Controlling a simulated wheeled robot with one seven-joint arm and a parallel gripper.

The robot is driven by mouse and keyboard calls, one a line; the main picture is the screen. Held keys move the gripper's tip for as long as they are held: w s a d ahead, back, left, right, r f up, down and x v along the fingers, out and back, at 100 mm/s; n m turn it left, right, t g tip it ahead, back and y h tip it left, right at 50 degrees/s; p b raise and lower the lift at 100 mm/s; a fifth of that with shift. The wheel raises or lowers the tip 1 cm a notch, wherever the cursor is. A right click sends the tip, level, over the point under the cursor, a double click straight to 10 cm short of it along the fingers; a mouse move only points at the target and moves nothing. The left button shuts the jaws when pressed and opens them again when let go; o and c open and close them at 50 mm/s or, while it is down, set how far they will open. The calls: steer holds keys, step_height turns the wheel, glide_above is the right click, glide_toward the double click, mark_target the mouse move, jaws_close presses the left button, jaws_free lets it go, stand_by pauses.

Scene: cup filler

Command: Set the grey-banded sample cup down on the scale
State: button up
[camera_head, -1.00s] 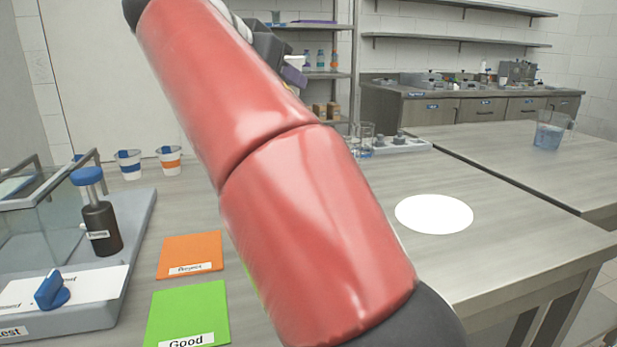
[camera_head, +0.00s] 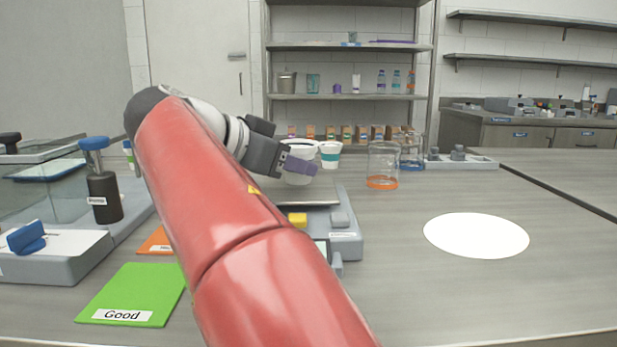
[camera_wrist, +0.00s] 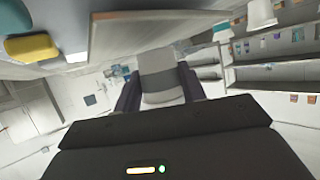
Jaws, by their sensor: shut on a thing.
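My gripper (camera_head: 293,163) is shut on a white cup (camera_head: 298,177), whose band is mostly covered by a finger in the head view. In the wrist view the cup (camera_wrist: 160,65) shows a grey band between the two dark fingers (camera_wrist: 158,95). The scale (camera_head: 345,238) stands partly behind my red arm, with a flat metal pan (camera_head: 318,202) and a yellow button (camera_head: 297,219). The cup is upright, at the back part of the pan or just above it; I cannot tell whether it touches. The pan (camera_wrist: 130,35) also shows in the wrist view.
A teal-banded cup (camera_head: 330,157) stands just behind the held cup. An orange-based beaker (camera_head: 383,167) is to the right. A green "Good" card (camera_head: 130,295) and a dark bottle (camera_head: 104,195) are at left. A white disc (camera_head: 476,235) lies on the otherwise clear right side.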

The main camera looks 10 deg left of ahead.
steer(key=shift+f, duration=0.25)
steer(key=shift+f, duration=0.1)
steer(key=shift+f, duration=0.15)
steer(key=o, duration=1)
steer(key=shift+o, duration=0.2)
